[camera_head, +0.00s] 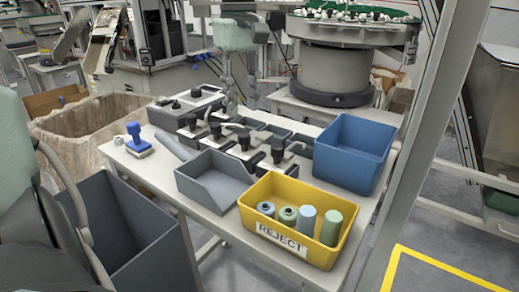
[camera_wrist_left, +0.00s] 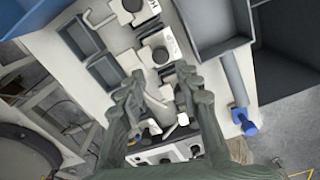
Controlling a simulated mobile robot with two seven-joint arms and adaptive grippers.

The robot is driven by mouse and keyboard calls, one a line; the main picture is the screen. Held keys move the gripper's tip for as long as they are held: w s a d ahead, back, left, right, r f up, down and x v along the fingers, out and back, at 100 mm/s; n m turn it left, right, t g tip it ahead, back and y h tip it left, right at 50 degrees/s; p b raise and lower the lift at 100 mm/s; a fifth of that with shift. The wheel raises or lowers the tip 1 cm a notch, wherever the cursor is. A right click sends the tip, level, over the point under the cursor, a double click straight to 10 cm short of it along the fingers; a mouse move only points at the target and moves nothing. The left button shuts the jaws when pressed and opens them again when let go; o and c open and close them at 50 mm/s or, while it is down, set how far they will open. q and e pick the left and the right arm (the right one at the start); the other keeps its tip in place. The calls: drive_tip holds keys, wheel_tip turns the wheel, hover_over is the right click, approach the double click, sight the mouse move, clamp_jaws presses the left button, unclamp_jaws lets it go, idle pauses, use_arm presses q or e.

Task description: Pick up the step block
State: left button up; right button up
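My left gripper (camera_head: 240,98) hangs fingers-down over the far part of the work table, behind the row of clamp fixtures. In the left wrist view its two fingers (camera_wrist_left: 161,85) are spread apart, with nothing held between them. Pale fixture parts with a dark clamp (camera_wrist_left: 166,87) show below and between the fingers. Dark-handled clamp fixtures (camera_head: 245,138) stand in a row along the table. My right gripper is not in view.
A yellow REJECT bin (camera_head: 337,258) with several cylinders, a blue bin (camera_head: 355,150) and a grey tray (camera_head: 213,180) crowd the near table. A blue-handled stamp (camera_head: 138,142) stands at its left edge. A control box (camera_head: 187,103) sits at the far left. A dark bin (camera_head: 125,235) is below.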

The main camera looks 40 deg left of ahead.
sight(244, 133)
use_arm(q)
wheel_tip(244, 133, down, 8)
drive_tip(key=shift+s+d+r, duration=0.1)
drive_tip(key=shift+r, duration=0.15)
clamp_jaws()
